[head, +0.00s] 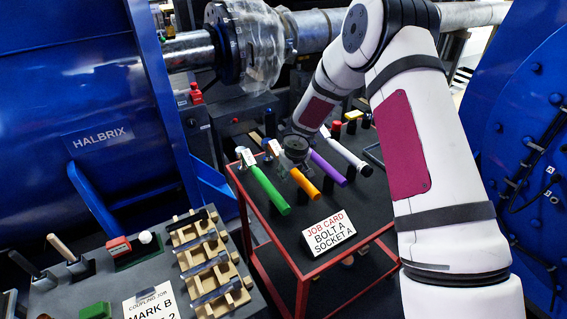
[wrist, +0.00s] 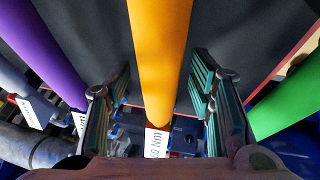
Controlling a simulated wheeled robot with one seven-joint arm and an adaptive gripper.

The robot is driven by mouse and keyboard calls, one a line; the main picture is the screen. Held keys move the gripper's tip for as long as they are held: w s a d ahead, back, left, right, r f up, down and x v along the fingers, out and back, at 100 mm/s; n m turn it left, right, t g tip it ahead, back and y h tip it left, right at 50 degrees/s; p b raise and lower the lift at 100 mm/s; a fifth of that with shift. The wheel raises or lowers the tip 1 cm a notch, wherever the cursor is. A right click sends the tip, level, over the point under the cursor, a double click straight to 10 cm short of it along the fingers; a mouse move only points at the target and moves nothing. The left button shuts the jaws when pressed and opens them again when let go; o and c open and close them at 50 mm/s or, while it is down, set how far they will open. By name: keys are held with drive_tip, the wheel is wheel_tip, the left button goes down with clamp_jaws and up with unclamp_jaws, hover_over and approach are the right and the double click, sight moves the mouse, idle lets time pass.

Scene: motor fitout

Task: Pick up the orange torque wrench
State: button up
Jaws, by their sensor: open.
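The orange torque wrench (head: 305,182) lies on the red-framed cart, between the green and purple wrenches. In the wrist view, its orange handle (wrist: 160,45) runs between my two fingers, with a white label ending in "0 Nm" at its lower end. My gripper (wrist: 160,85) is open, one finger on each side of the handle, with a visible gap on both sides. In the head view, my gripper (head: 296,150) is over the upper end of the orange wrench and hides its head.
The green wrench (head: 268,190) and purple wrench (head: 328,168) lie close on either side; a white wrench (head: 345,150) is farther right. A job card (head: 328,232) stands at the cart's front edge. A grey bench with wooden racks (head: 210,262) is at lower left.

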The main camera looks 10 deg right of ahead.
drive_tip(key=shift+f, duration=0.1)
idle(0.3)
clamp_jaws()
drive_tip(key=shift+r, duration=0.2)
